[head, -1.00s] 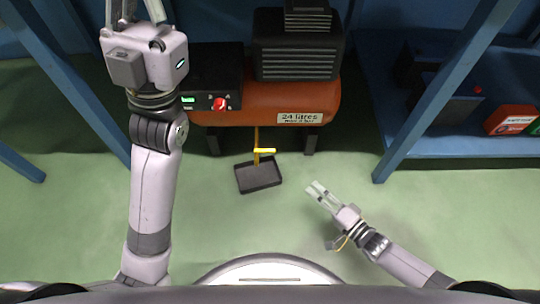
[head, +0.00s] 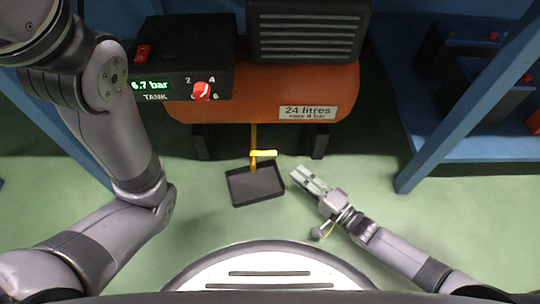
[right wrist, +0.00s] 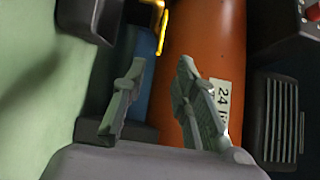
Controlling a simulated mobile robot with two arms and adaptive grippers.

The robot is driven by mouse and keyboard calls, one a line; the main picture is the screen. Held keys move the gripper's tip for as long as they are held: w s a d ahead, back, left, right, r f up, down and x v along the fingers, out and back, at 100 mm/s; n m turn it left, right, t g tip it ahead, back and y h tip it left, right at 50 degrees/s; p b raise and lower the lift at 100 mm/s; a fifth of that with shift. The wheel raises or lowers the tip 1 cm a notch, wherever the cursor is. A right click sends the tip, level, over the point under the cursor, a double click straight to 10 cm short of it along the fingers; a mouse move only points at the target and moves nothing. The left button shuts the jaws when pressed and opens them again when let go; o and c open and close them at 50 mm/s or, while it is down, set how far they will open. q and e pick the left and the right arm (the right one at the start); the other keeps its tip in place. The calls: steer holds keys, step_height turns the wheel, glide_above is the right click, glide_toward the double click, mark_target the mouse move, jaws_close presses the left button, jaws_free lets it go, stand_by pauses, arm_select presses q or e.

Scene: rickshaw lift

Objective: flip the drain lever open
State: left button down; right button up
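The yellow drain lever (head: 264,153) lies crosswise on a thin yellow drain pipe (head: 253,135) under the orange tank (head: 300,85). In the right wrist view, yellow drain parts (right wrist: 162,18) show at the top edge, beyond the fingers. My right gripper (head: 299,175) is to the right of and a little nearer than the lever, apart from it. In the right wrist view its two fingers (right wrist: 158,100) are spread with nothing between them. My left arm rises along the left side, and its gripper is outside the picture.
A black tray (head: 238,188) lies on the green floor under the drain. Dark tank feet (head: 319,142) stand either side. The black control box (head: 180,55) reads 6.7 bar. A blue shelf post (head: 440,140) stands at right. Floor near the right gripper is clear.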

mark_target(270, 153)
steer(key=b+x, duration=0.6)
steer(key=x, duration=0.5)
steer(key=shift+w+a+f, duration=0.1)
steer(key=shift+w+f, duration=0.05)
steer(key=shift+f, duration=0.05)
steer(key=shift+w+a+r, duration=0.15)
steer(key=shift+w+a, duration=0.2)
steer(key=shift+c, duration=0.4)
jaws_close()
